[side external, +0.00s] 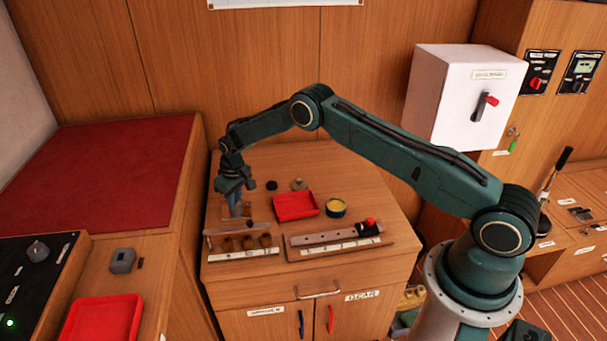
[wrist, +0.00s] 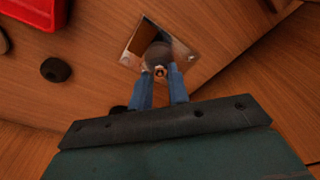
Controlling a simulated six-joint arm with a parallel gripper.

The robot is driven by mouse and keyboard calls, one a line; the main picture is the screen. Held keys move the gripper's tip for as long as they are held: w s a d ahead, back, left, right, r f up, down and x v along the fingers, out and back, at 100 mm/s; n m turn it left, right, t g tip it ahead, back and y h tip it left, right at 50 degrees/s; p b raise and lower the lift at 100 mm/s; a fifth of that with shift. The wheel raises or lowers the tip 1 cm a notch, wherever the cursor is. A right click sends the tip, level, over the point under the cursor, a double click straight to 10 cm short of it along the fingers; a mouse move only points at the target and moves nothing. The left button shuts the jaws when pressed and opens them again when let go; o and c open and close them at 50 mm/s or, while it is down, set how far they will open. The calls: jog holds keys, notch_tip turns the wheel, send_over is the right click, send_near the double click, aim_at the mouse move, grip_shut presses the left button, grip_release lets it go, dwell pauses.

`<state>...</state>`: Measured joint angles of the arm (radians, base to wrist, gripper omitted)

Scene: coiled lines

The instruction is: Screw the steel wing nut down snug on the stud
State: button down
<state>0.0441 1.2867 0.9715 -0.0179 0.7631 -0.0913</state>
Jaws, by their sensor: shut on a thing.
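In the wrist view, the blue fingers of my gripper (wrist: 160,77) are closed on a small metal piece, the steel wing nut (wrist: 160,72). It sits at the fingertips, in front of a shiny metal plate (wrist: 134,60). The stud cannot be made out, so I cannot tell how far down the nut is.
A red tray (side external: 296,206) and a round tin with yellow contents (side external: 336,208) stand right of my gripper. A rack with several round holes (side external: 240,249) and a long strip with a red knob (side external: 334,238) lie along the front. A dark round piece (wrist: 55,70) lies nearby.

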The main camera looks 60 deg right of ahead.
jog(key=c, duration=0.9)
grip_release()
jog(key=shift+c, duration=0.2)
jog(key=shift+r, duration=2.5)
jog(key=shift+r, duration=0.1)
notch_tip(320, 180, up, 14)
jog(key=s, duration=0.1)
jog(key=shift+s+f, duration=0.2)
jog(key=shift+s, duration=0.2)
jog(key=shift+r, duration=0.1)
